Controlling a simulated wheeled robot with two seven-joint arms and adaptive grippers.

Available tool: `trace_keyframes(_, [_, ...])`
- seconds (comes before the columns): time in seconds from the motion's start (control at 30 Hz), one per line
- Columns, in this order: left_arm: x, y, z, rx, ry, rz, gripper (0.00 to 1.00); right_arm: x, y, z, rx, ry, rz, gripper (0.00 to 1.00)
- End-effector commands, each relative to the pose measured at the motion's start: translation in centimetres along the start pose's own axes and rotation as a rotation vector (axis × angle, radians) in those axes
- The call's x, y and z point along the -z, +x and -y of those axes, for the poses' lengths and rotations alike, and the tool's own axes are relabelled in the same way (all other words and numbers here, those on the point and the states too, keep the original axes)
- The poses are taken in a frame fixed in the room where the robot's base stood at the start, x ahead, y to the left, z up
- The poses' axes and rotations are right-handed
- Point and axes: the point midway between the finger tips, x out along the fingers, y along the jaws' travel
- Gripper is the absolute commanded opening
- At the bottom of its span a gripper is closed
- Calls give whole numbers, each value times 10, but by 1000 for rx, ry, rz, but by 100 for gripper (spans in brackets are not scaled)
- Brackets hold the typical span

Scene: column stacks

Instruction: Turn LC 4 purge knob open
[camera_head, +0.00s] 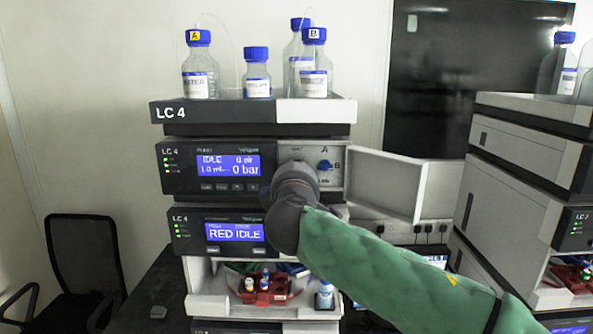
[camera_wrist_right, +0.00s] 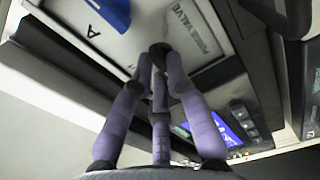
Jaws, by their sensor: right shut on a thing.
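The LC 4 stack stands in the middle of the head view, with its pump module (camera_head: 212,167) showing IDLE and 0 bar. My right gripper (camera_head: 297,178) reaches the right part of the pump's front and hides what it holds there. In the right wrist view my right gripper's purple fingers (camera_wrist_right: 160,72) close together on a small dark knob, the purge knob (camera_wrist_right: 160,48), beside the PURGE VALVE lettering. The knob's angle is hard to tell. A blue selector knob (camera_head: 324,165) marked A and B sits just right of the gripper; it also shows in the wrist view (camera_wrist_right: 110,12). My left gripper is out of view.
Solvent bottles (camera_head: 313,75) stand on the tray atop the stack. An open white door panel (camera_head: 385,185) sticks out right of the pump. Another stack (camera_head: 515,180) stands right.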

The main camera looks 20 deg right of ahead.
Motion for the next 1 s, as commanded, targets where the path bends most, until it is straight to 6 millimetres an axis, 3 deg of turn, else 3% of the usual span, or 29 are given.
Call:
trace_keyframes(0.73, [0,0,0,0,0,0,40,1,0,3,4,-94,-1,0])
trace_keyframes(0.77, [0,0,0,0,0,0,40,1,0,3,4,-94,-1,19])
trace_keyframes(0.83, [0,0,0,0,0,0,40,1,0,3,4,-94,-1,38])
trace_keyframes(1.0, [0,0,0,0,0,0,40,1,0,2,2,-92,-1,40])
